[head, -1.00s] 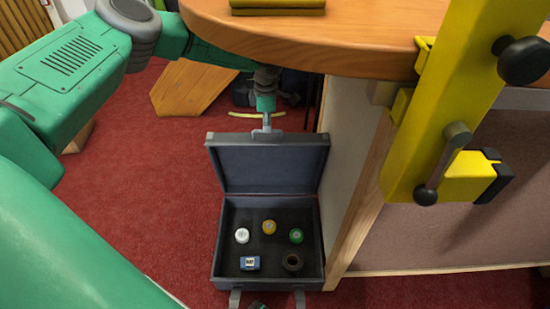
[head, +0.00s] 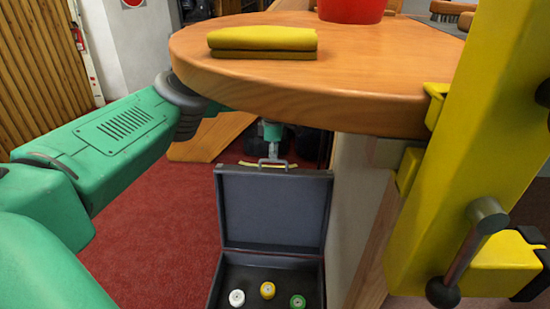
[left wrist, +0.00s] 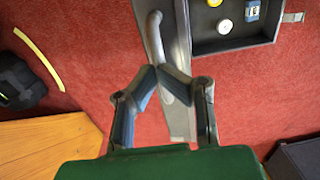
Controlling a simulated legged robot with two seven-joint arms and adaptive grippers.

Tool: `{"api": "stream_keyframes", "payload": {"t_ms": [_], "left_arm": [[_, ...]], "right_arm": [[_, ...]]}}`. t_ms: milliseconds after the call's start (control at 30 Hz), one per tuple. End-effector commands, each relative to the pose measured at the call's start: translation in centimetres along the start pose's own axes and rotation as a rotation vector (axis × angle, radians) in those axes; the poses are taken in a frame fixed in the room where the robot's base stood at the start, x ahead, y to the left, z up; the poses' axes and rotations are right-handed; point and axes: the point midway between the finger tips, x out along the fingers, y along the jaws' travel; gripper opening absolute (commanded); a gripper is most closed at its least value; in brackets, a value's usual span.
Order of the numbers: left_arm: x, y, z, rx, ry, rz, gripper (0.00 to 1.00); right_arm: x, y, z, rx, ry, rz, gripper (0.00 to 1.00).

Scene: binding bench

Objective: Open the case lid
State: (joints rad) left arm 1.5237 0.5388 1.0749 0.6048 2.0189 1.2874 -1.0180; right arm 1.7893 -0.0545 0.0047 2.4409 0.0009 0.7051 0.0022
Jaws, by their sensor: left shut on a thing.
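The grey case stands open on the red floor beside the bench. Its lid (head: 275,208) stands upright, with its inner face toward me. The case base (head: 213,292) holds a white roll (head: 237,298), a yellow roll (head: 267,291) and a green roll (head: 298,301); its near part is cut off by the frame. My left gripper (head: 272,157) is at the lid's top edge, shut on the lid handle (head: 272,163). In the left wrist view, the gripper fingers (left wrist: 160,70) close around the handle (left wrist: 155,38), with the lid seen edge-on. My right gripper is not in view.
The round wooden tabletop (head: 370,92) overhangs just above the lid, with a folded yellow cloth (head: 262,42) on it. A yellow clamp (head: 450,150) stands at the right. A pale panel (head: 350,190) borders the case's right side. Red carpet (head: 150,250) is free at left.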

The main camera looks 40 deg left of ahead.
Motion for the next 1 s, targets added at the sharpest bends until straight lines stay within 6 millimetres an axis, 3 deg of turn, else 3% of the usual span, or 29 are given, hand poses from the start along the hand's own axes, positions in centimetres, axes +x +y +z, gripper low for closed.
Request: {"api": "stream_keyframes", "payload": {"t_ms": [33,233,300,333,700,1000], "left_arm": [[1.6,-1.1,0.4,0.014,0.006,-0.028,0.0],[1.6,-1.1,0.4,0.013,0.006,-0.029,0.0],[1.6,-1.1,0.4,0.013,0.006,-0.029,0.25],[1.6,-1.1,0.4,0.013,0.006,-0.029,0.31],[0.4,-0.7,0.1,0.007,0.003,-0.016,0.31],[-4.3,-0.5,0.2,0.007,0.0,-0.018,0.31]], "right_arm": [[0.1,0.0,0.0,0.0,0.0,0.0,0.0],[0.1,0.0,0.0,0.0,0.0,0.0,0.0],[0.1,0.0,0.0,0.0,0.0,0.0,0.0],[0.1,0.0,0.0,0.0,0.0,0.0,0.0],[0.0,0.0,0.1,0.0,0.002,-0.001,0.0],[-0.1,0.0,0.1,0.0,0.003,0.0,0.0]]}}
